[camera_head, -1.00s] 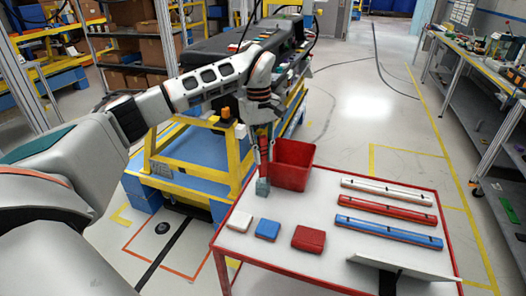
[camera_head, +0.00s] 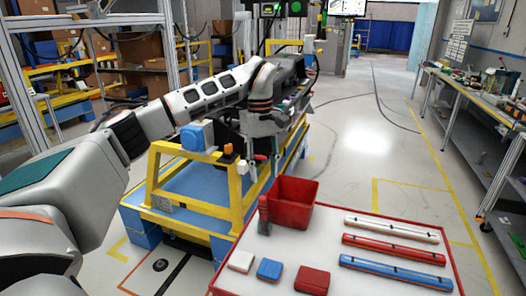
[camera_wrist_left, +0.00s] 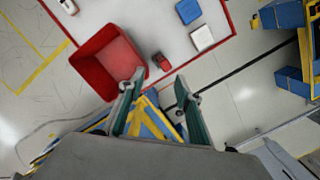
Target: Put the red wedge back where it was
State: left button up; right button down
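An upright, narrow red piece (camera_head: 264,216), which seems to be the red wedge, stands on the white table just left of the red bin. It also shows in the left wrist view (camera_wrist_left: 160,61), beside the bin with its darker end toward the camera. My left gripper (camera_head: 264,164) is above and behind the piece, apart from it. In the left wrist view my left gripper (camera_wrist_left: 159,82) has its two fingers spread with nothing between them. My right gripper is out of view.
The red bin (camera_head: 300,205) stands at the table's back edge. White (camera_head: 240,261), blue (camera_head: 269,269) and red (camera_head: 312,279) blocks lie in front. White (camera_head: 392,229), red (camera_head: 393,248) and blue (camera_head: 395,272) bars lie at right. A yellow frame (camera_head: 232,192) stands behind left.

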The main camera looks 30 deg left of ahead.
pick_arm(q)
notch_tip(320, 180, up, 6)
jog(key=shift+w+a+r, duration=0.15)
jog(key=shift+a, duration=0.15)
dwell(0.5)
